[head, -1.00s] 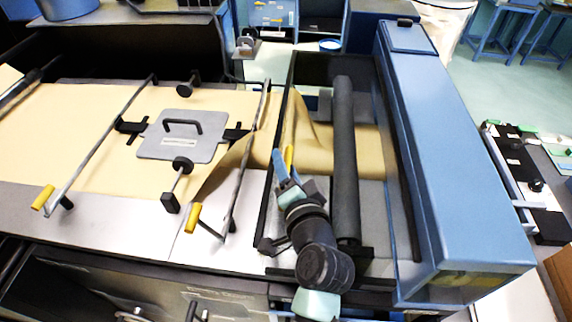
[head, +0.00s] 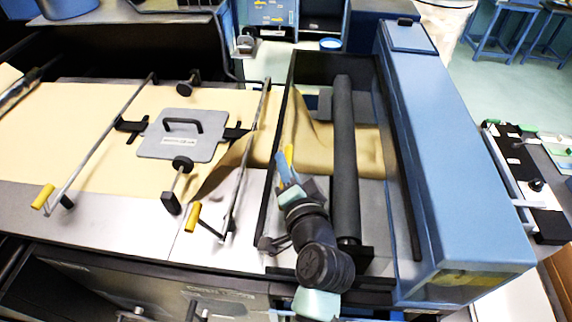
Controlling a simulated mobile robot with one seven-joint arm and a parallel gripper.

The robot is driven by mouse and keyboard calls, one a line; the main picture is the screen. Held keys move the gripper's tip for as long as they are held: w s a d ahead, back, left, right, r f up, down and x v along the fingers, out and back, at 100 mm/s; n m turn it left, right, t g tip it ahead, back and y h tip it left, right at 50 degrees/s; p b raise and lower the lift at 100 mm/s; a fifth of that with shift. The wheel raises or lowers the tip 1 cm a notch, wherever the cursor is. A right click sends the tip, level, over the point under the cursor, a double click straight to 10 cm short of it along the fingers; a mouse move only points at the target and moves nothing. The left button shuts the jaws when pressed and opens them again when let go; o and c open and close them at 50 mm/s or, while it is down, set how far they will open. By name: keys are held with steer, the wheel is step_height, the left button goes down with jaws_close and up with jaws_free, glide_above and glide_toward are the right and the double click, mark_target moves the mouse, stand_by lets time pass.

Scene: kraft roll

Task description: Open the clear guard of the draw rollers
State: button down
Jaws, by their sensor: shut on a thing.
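My gripper (head: 285,168) is over the left side of the draw roller bay, its jaws shut on the small yellow handle (head: 288,153). The clear guard itself is hard to make out, so I cannot tell its exact angle. The dark draw roller (head: 344,150) runs lengthwise in the bay, to the right of my gripper. The tan kraft paper (head: 310,140) passes into the bay and behind the roller, with a raised fold near the handle. My wrist and arm hide the near left part of the bay.
A long blue housing (head: 440,150) borders the bay on the right. On the left, a grey plate with a black handle (head: 180,135) lies on the paper between two rods with yellow grips (head: 193,215). A dark frame edge (head: 272,190) bounds the bay's left side.

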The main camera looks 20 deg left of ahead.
steer(key=shift+r, duration=0.1)
stand_by(0.7)
steer(key=w+d+r+m+t+y+p, duration=0.1)
steer(key=d+r+m+p, duration=0.1)
steer(key=d+r+m, duration=0.45)
steer(key=w+d+r+m+t+y+p, duration=0.1)
steer(key=w+d+r+y+p, duration=0.15)
steer(key=r, duration=0.65)
steer(key=w+d+r+m+t+h+b, duration=0.1)
steer(key=w+d+r+m+t, duration=0.1)
steer(key=d+m, duration=0.3)
steer(key=w+d+r+m+t+h, duration=0.1)
steer(key=d+m, duration=0.4)
steer(key=d, duration=0.8)
steer(key=shift+w+r+t+b, duration=0.4)
steer(key=shift+w+r+t, duration=0.2)
steer(key=shift+r, duration=0.25)
steer(key=c, duration=0.8)
jaws_free()
steer(key=shift+a+f, duration=0.1)
